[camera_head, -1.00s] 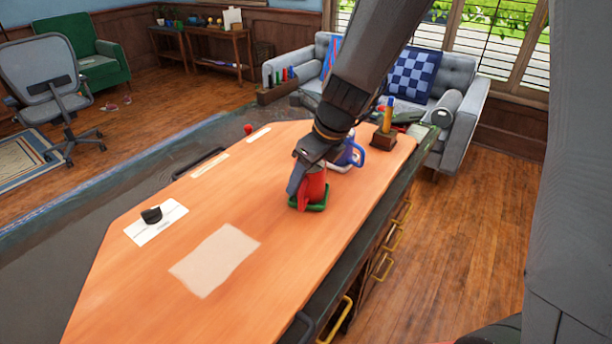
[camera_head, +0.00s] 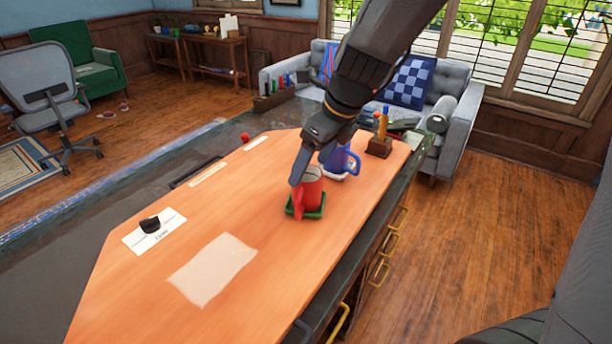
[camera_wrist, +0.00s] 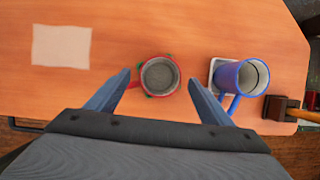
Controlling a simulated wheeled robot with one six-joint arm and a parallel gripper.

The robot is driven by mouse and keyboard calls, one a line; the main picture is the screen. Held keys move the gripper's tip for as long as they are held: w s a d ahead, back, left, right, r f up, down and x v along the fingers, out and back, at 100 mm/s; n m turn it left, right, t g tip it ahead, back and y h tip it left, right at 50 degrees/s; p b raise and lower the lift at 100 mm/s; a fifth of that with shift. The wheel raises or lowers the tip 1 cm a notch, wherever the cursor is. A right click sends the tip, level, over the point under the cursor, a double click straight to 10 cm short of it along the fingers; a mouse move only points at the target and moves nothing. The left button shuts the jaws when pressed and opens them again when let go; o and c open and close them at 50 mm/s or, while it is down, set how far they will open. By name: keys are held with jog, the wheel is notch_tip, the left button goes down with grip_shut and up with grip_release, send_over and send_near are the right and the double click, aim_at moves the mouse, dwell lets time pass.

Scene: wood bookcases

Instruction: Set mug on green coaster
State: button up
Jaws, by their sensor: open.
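A red mug (camera_head: 312,190) stands upright on the green coaster (camera_head: 317,212) on the wooden desktop. In the wrist view I look down into the red mug (camera_wrist: 160,76), and only small green bits of the coaster show around it. My gripper (camera_wrist: 158,79) is open, with one finger on each side of the red mug and gaps between fingers and mug. In the head view my gripper (camera_head: 300,178) is above and beside the mug's rim. A blue mug (camera_head: 342,162) stands on a white coaster (camera_wrist: 214,70) behind the red one.
A wooden pen holder (camera_head: 379,147) stands past the blue mug. A pale sheet (camera_head: 212,268) and a white card with a black object (camera_head: 151,226) lie on the desktop. The desk's near part is mostly clear. Drawers with brass handles (camera_head: 380,271) line its right side.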

jog(key=v, duration=0.4)
jog(key=s+d+f+n+g+h, duration=0.1)
jog(key=s+d+f+n, duration=0.4)
jog(key=n, duration=0.8)
jog(key=s+d+f+n+g+h, duration=0.1)
jog(key=s+d+f+n, duration=0.4)
jog(key=n, duration=0.8)
jog(key=shift+s+d+f+h, duration=0.3)
jog(key=shift+s+d+h, duration=0.4)
jog(key=shift+s+d, duration=0.8)
jog(key=shift+a, duration=0.1)
